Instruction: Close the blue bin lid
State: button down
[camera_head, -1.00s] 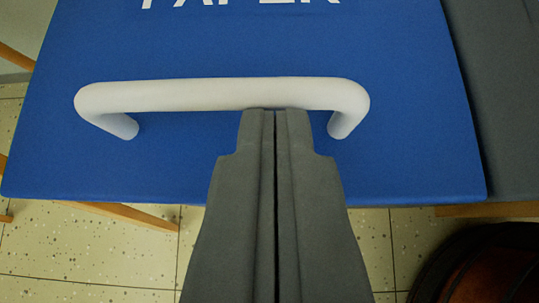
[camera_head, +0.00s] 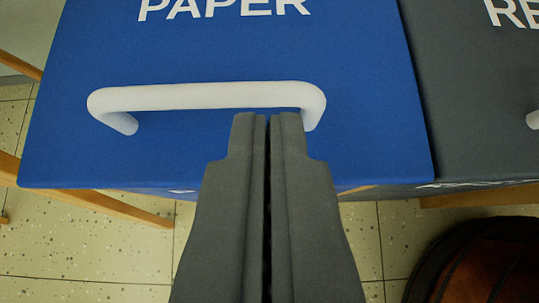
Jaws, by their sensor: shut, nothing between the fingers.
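The blue bin lid (camera_head: 230,55), marked PAPER in white, fills the upper left and middle of the view. Its white bar handle (camera_head: 190,97) runs across it near the front edge. A thin strip with a bit of white lettering shows under the lid's front edge; the rest of the bin body is hidden, and I cannot tell if any gap remains there. My gripper (camera_head: 262,116) is shut and empty. Its tips overlap the lower edge of the handle's right part in the picture; I cannot tell whether they touch the handle or lid.
A grey bin lid (camera_head: 470,90) with white letters "RE" adjoins on the right, with part of a white handle. Wooden legs (camera_head: 120,208) show at lower left. A dark round brown object (camera_head: 490,265) stands at lower right. Speckled tile floor (camera_head: 90,250) lies below.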

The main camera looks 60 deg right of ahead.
jog(key=s+a+f, duration=0.4)
jog(key=a+f, duration=0.1)
jog(key=a, duration=0.1)
jog(key=s+d+r+n+t+y, duration=0.1)
jog(key=s+d+r+n+y, duration=0.2)
jog(key=r, duration=0.7)
jog(key=s+d+r+n+t+y, duration=0.15)
jog(key=s+r, duration=0.25)
jog(key=r, duration=0.7)
jog(key=s+d+r+n+t+y, duration=0.1)
jog(key=s+d+r+n+y, duration=0.2)
jog(key=r, duration=0.7)
jog(key=s+d+r+n+t, duration=0.1)
jog(key=s+r+t, duration=0.3)
jog(key=s+r, duration=0.5)
jog(key=s+d+r+n+t+y, duration=0.1)
jog(key=s+d+r+n+t, duration=0.1)
jog(key=s+r, duration=0.7)
notch_tip(320, 180, up, 4)
jog(key=shift+r+n+t, duration=0.25)
jog(key=shift+n+t, duration=0.3)
jog(key=shift+t, duration=0.5)
jog(key=shift+d, duration=0.15)
